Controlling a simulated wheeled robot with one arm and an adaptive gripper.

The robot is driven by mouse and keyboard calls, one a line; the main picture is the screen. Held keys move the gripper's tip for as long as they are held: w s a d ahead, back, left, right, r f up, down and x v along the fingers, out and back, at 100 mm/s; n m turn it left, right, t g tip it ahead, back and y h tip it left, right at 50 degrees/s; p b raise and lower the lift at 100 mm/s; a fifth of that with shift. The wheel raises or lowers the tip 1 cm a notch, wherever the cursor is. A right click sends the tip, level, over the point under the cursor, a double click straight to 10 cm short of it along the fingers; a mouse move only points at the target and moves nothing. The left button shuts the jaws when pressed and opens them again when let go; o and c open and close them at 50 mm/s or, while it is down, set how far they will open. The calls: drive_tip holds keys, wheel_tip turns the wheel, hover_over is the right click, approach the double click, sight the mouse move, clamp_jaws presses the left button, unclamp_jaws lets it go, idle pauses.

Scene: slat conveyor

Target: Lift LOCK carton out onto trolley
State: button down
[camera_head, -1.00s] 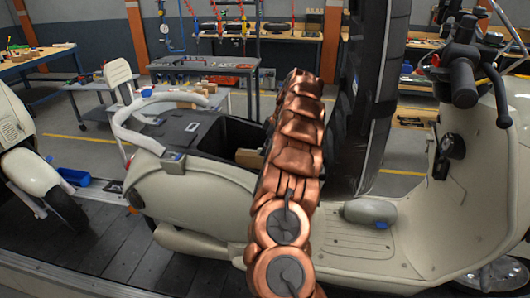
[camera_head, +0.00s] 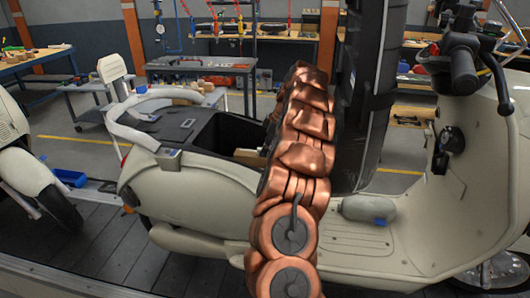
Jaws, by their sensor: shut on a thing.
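A small tan carton (camera_head: 249,158) shows partly inside the dark open under-seat bay (camera_head: 212,132) of the cream scooter. My copper arm covers its right side, and no LOCK lettering can be read. My arm reaches up and away over the scooter's middle. My gripper is hidden behind my arm, so its fingers and their contact with the carton cannot be seen. A grey trolley (camera_head: 82,88) stands on the floor behind the scooter's tail.
The scooter's raised grab rail (camera_head: 128,128) curves beside the bay. A tall dark column stands just right of my arm. The handlebars (camera_head: 463,70) rise at right. Another scooter (camera_head: 28,165) and a blue bin (camera_head: 68,178) are at left. A grey workbench (camera_head: 200,68) stands behind.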

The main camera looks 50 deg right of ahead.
drive_tip(key=shift+r+b, duration=0.85)
drive_tip(key=shift+r, duration=2.85)
drive_tip(key=shift+r+p, duration=1.9)
drive_tip(key=shift+r, duration=0.9)
